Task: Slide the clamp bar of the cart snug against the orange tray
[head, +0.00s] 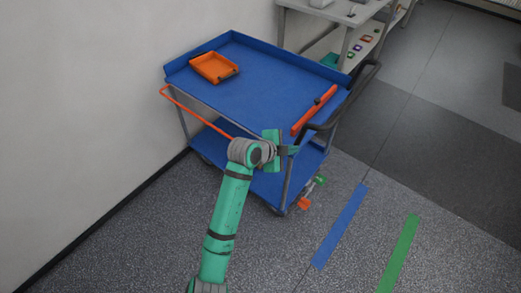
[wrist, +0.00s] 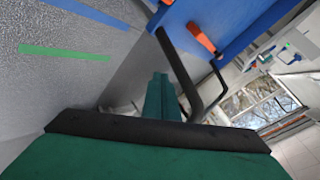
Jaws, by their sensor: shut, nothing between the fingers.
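The blue cart (head: 262,78) stands by the wall. The orange tray (head: 214,67) lies on its top deck near the far left corner, with a dark piece at its right end. The orange clamp bar (head: 314,111) lies across the right end of the deck, with a small dark knob on it and a wide gap of bare blue deck between it and the tray. My gripper (head: 292,150) is shut and empty, outside the cart's near edge and close to the black handle. In the wrist view the gripper (wrist: 161,90) points toward an orange bar end (wrist: 201,38); the tray is not visible there.
The black push handle (head: 347,98) curves out from the cart's right end; it also crosses the wrist view (wrist: 180,72). An orange rail (head: 197,110) runs along the near side. A grey shelf unit stands behind. The floor at right is open, with blue and green strips.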

